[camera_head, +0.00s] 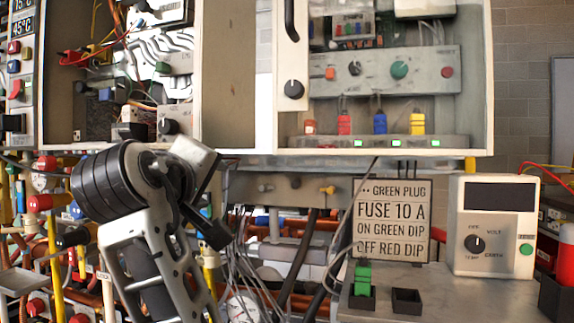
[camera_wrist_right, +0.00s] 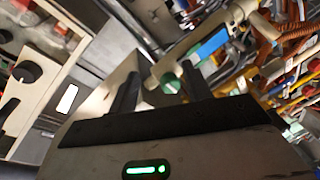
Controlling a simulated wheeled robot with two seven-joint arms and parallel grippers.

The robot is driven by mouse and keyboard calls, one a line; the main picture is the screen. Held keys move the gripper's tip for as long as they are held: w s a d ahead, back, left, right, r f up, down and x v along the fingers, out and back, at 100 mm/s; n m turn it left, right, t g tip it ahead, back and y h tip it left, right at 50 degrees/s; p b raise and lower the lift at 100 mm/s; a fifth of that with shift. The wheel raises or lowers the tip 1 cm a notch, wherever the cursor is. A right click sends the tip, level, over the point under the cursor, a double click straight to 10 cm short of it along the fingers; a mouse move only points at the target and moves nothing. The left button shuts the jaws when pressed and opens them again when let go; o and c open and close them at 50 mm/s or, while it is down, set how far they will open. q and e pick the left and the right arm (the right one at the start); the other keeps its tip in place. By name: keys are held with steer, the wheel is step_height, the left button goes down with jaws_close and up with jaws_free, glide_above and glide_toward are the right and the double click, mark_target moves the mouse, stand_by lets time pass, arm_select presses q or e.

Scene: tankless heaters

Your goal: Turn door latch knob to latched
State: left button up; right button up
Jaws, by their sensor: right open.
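The door latch knob (camera_head: 293,89) is a round black knob on the pale left frame of the right cabinet's door, below a black curved handle (camera_head: 290,20). A pale mark shows on it, but its exact angle is too small to tell. In the right wrist view, a black knob (camera_wrist_right: 27,72) on a pale panel at the far left looks like the same knob. My right gripper (camera_head: 211,192) is left of and below the knob, apart from it. In its wrist view the two dark fingers (camera_wrist_right: 160,88) are spread, with nothing held between them. My left gripper is not in view.
Another black knob (camera_head: 168,126) is in the open left cabinet. A sign (camera_head: 392,220), a meter box (camera_head: 495,227) and a green plug (camera_head: 362,280) in a black holder stand on the lower right bench. Pipes and loose wires crowd the area below the cabinets.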

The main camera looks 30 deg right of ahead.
steer(key=s+a+r+m+g+h, duration=0.1)
steer(key=s+r+m+h, duration=0.15)
steer(key=s+r, duration=0.65)
steer(key=m+g+h+b, duration=0.1)
steer(key=m+h, duration=0.1)
glide_toward(291, 88)
steer(key=p+x, duration=0.2)
steer(key=x, duration=0.5)
steer(key=shift+r, duration=0.1)
steer(key=shift+w+d, duration=0.4)
steer(key=shift+d, duration=0.15)
steer(key=c, duration=1)
